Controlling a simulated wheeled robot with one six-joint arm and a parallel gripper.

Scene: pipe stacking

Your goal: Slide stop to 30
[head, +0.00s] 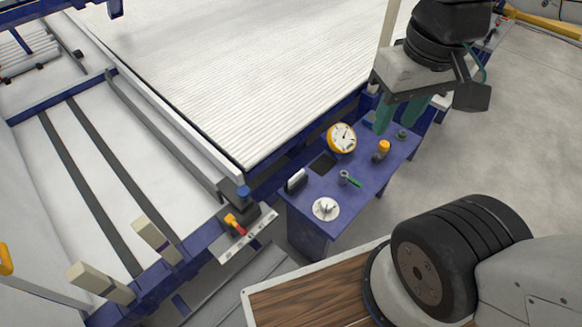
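A dark block with a blue knob on top, which looks like the stop (241,209), sits at the near corner of the blue frame. A yellow and red handle (234,224) sticks out at its front. A pale strip with small dark marks (247,238), perhaps the scale, lies beside it. Its numbers are too small to read, so the stop's setting cannot be told. My gripper (398,116), with two green fingers, hangs at the upper right over the far end of the blue table, well away from the stop. Its fingers are apart, with nothing seen between them.
The blue table (362,186) holds a yellow-rimmed dial (341,138), a yellow-topped item (382,149), a green-handled tool (350,180) and a white disc (326,208). White pipes (250,60) fill the rack behind. Grey floor is open at right.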

